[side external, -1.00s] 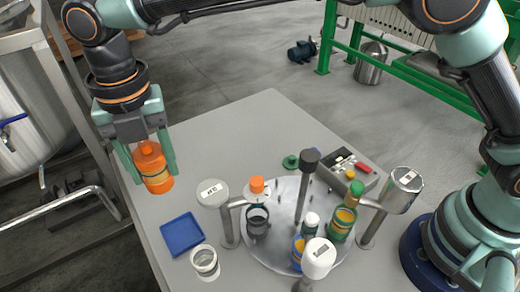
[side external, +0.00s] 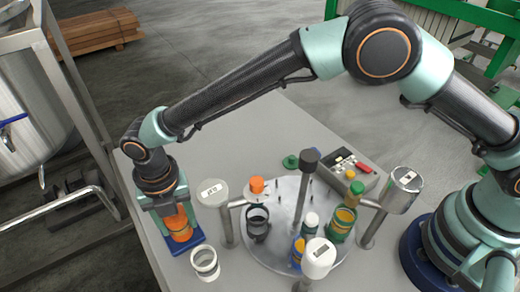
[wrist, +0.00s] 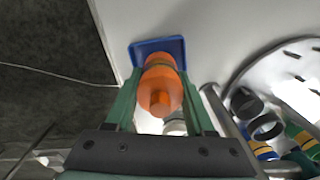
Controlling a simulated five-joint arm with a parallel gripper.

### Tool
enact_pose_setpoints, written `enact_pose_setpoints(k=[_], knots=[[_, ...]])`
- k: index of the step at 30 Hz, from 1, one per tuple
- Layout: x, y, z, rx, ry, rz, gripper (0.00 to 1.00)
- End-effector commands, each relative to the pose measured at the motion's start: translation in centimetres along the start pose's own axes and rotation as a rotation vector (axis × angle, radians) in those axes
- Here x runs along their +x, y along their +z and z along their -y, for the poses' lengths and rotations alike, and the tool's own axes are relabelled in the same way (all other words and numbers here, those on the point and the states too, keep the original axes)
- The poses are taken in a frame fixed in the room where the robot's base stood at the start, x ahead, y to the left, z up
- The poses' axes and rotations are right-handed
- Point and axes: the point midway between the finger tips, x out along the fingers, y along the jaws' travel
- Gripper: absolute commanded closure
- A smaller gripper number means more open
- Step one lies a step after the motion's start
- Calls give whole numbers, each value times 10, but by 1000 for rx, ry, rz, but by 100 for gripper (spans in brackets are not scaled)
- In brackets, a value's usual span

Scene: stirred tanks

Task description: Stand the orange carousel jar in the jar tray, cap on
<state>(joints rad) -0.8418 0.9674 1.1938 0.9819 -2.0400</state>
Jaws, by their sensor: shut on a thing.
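The orange jar (side external: 180,226) is upright between the fingers of my gripper (side external: 172,222). It has a dark band, and its narrower orange top (wrist: 160,103) shows in the wrist view. I cannot tell cap from neck there. My gripper, also in the wrist view (wrist: 159,85), is shut on the jar's sides. The blue square jar tray (side external: 203,247) lies directly under the jar, partly hidden by it and my fingers. In the wrist view the tray (wrist: 138,47) shows behind the jar. I cannot tell whether the jar's base touches the tray floor.
The table's left edge is close.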

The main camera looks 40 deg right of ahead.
Motion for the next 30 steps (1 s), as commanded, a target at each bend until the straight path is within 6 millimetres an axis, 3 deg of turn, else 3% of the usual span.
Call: enact_pose_setpoints(k=[13, 14, 15, 16, 26, 30], knots=[[9, 0, 0, 0, 2, 1, 100], [8, 0, 0, 0, 2, 1, 35], [8, 0, 0, 0, 2, 1, 19], [8, 0, 0, 0, 2, 1, 16], [6, 0, 0, 0, 2, 1, 16], [-6, 0, -1, 0, 4, 2, 16]])
